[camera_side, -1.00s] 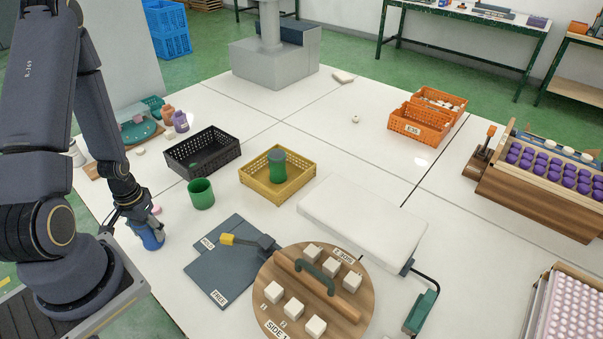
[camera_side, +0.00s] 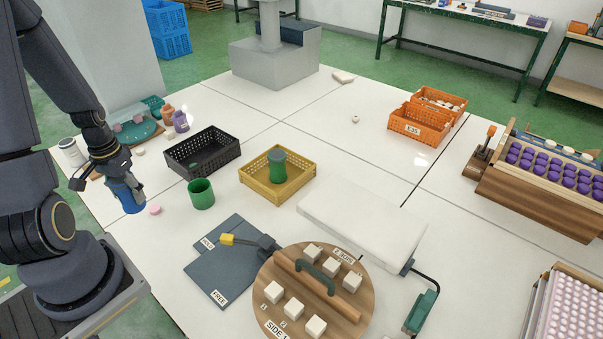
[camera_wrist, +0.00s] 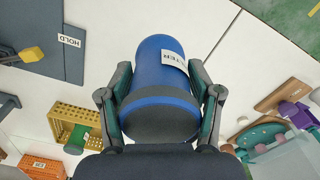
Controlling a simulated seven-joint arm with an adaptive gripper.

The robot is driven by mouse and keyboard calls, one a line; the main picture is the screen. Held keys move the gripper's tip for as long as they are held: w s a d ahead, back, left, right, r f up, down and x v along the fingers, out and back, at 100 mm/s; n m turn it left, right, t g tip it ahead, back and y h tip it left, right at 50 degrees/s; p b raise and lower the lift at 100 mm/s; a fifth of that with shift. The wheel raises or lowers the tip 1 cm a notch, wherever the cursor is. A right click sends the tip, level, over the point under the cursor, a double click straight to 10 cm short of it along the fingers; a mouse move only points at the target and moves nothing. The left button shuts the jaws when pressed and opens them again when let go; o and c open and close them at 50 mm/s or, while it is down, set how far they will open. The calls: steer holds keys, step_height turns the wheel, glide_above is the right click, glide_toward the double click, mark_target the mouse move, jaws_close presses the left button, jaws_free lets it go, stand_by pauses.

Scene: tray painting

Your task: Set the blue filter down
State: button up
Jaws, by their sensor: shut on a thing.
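The blue filter (camera_side: 127,197) is a blue cylinder with a dark end, held in my gripper (camera_side: 116,184) at the left edge of the table. My gripper is shut on it. In the side view the filter hangs tilted, and it looks raised above the tabletop. In the wrist view the filter (camera_wrist: 165,65) lies between both fingers of my gripper (camera_wrist: 160,100), with a white label partly showing on its side. The fingers grip it near its dark end.
A pink piece (camera_side: 155,210) and a green cup (camera_side: 201,195) are to the right of the filter. A black crate (camera_side: 203,151) and a yellow crate (camera_side: 277,177) stand farther right. A grey HOLD/FREE plate (camera_side: 215,283) lies in front. Bare white table lies between.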

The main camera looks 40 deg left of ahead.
steer(key=shift+n, duration=0.9)
steer(key=w+a, duration=0.1)
steer(key=a, duration=0.4)
steer(key=w+a+r, duration=0.1)
steer(key=a, duration=0.5)
steer(key=w+a+r, duration=0.1)
steer(key=a, duration=0.5)
steer(key=shift+a+r, duration=0.2)
steer(key=w+a+f, duration=0.2)
steer(key=a+f, duration=0.1)
steer(key=w+a+f, duration=0.5)
steer(key=a+f, duration=0.1)
steer(key=a, duration=0.1)
steer(key=shift+w, duration=0.3)
steer(key=shift+w+a+f, duration=0.35)
steer(key=shift+f, duration=1.75)
steer(key=o, duration=1.2)
steer(key=shift+f, duration=0.1)
steer(key=shift+o, duration=0.2)
